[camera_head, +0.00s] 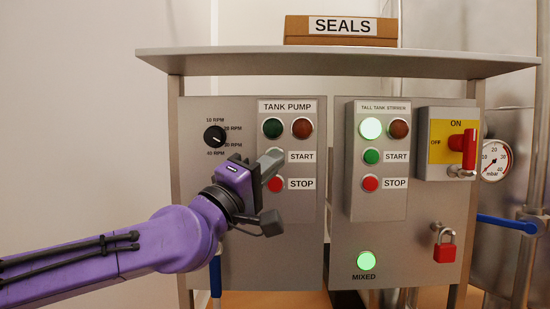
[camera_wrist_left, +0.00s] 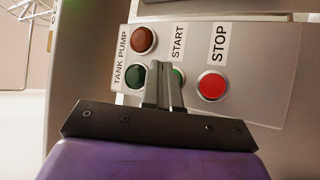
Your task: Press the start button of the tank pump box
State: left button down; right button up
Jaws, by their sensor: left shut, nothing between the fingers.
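The tank pump box (camera_head: 306,205) is a grey box on the left panel, with a "TANK PUMP" label at its top. Its green lamp (camera_head: 272,128) and red lamp (camera_head: 302,128) look unlit. My left gripper (camera_head: 274,158) is shut and empty, its fingertips in front of the start button beside the "START" label (camera_head: 301,157). The start button is hidden in the head view; a green sliver of it (camera_wrist_left: 181,74) shows beside the fingers in the left wrist view. I cannot tell whether the fingertips touch it. The red stop button (camera_wrist_left: 212,86) is beside it. My right gripper is not in view.
The tall tank stirrer box (camera_head: 379,205) stands to the right, its green lamp (camera_head: 370,128) lit. A speed dial (camera_head: 214,137) is at the left. A red switch (camera_head: 464,145), padlock (camera_head: 444,251) and gauge (camera_head: 495,160) are further right. A shelf (camera_head: 230,62) overhangs the panels.

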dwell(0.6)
pick_arm(q)
jog(key=shift+w, duration=0.45)
jog(key=shift+w, duration=0.35)
dwell(0.4)
jog(key=shift+s, duration=0.1)
jog(key=shift+s+b, duration=0.3)
jog(key=shift+s, duration=0.4)
jog(key=s+b, duration=0.1)
jog(key=s, duration=0.4)
dwell(0.4)
